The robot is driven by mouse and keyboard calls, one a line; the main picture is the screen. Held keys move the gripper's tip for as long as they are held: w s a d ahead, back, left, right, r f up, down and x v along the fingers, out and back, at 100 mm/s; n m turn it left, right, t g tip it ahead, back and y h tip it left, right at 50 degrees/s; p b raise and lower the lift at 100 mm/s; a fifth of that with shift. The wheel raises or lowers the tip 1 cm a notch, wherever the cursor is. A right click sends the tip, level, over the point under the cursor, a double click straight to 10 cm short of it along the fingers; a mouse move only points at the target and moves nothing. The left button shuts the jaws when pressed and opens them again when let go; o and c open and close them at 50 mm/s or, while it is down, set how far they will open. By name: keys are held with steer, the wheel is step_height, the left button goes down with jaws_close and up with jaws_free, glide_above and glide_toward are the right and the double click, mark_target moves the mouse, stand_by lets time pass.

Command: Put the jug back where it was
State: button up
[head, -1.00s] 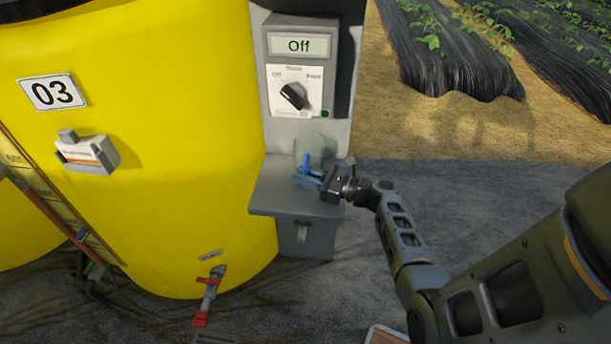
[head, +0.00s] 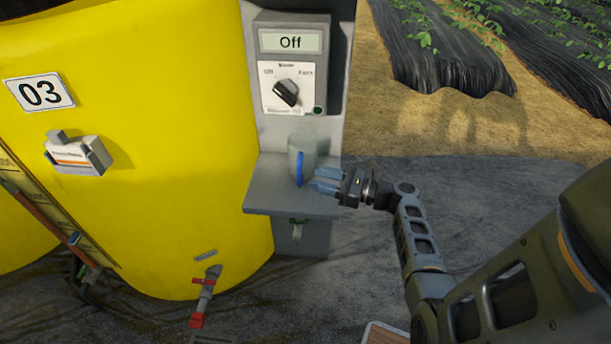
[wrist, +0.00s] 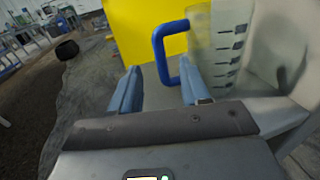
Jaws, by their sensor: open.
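The jug (head: 302,154) is a translucent, pale container with a blue handle. It stands upright on the grey shelf (head: 262,196) below the control box, near the back panel. In the wrist view the jug (wrist: 221,45) shows dark graduation marks, and its blue handle (wrist: 157,48) is on its left side. My gripper (head: 318,182) is just in front and to the right of the handle. In the wrist view its two blue fingers are apart, with nothing between them, and the handle's lower end is just beyond the right finger.
The control box (head: 292,68) above the shelf reads "Off" and has a black knob (head: 285,92). A large yellow tank (head: 150,120) marked 03 stands at left, with a red-handled valve (head: 205,297) low on it. Open ground lies to the right.

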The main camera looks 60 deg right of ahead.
steer(key=s, duration=0.5)
steer(key=shift+s+d, duration=0.25)
steer(key=shift+s, duration=0.05)
